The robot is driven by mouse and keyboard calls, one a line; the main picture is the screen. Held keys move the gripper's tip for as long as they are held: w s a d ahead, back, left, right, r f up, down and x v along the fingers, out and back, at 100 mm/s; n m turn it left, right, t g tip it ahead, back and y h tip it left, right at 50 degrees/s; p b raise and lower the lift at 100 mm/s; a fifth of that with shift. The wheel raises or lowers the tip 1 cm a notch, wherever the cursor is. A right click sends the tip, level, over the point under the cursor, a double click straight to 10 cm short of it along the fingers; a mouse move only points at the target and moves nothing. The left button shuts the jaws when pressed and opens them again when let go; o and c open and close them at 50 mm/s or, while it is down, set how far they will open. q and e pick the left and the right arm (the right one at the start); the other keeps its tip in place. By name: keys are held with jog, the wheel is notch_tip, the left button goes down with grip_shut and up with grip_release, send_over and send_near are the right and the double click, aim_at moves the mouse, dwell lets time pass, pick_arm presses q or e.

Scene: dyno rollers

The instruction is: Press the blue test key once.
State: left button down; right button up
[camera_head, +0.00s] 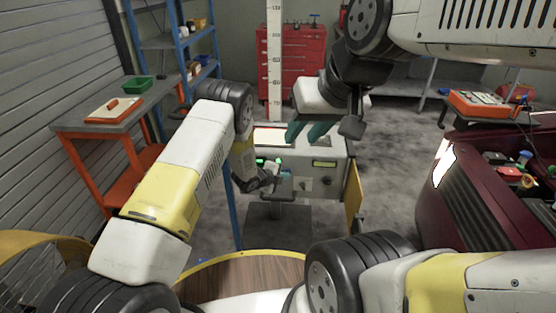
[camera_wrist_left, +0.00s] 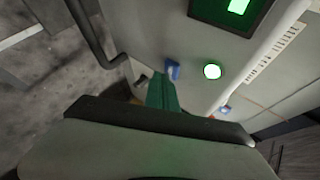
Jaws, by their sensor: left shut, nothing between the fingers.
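A grey console (camera_head: 335,165) stands ahead in the head view. In the left wrist view its pale panel carries a small blue key (camera_wrist_left: 173,69), with a lit round green light (camera_wrist_left: 212,71) to its right. My left gripper (camera_head: 281,174) is at the console's front. In the left wrist view its teal fingers (camera_wrist_left: 160,80) are shut and empty, with their tips close beside the blue key; I cannot tell whether they touch. My right gripper (camera_head: 307,134) has two teal fingers spread a little, in front of and above the console, empty.
A green-lit screen (camera_wrist_left: 238,5) sits above the light, and a dark bent bar (camera_wrist_left: 92,35) runs left of the key. A smaller blue-and-white part (camera_wrist_left: 224,110) lies lower right.

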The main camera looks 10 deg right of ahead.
pick_arm(q)
jog(key=shift+w+d, duration=0.1)
jog(key=shift+w, duration=0.3)
dwell(0.7)
jog(key=shift+s, duration=0.15)
jog(key=shift+s+a, duration=0.25)
jog(key=shift+s, duration=0.4)
jog(key=shift+s+a, duration=0.2)
jog(key=shift+s, duration=0.6)
jog(key=shift+s+a, duration=0.25)
jog(key=shift+s, duration=0.55)
jog(key=shift+s+a, duration=0.2)
jog(key=shift+s, duration=0.6)
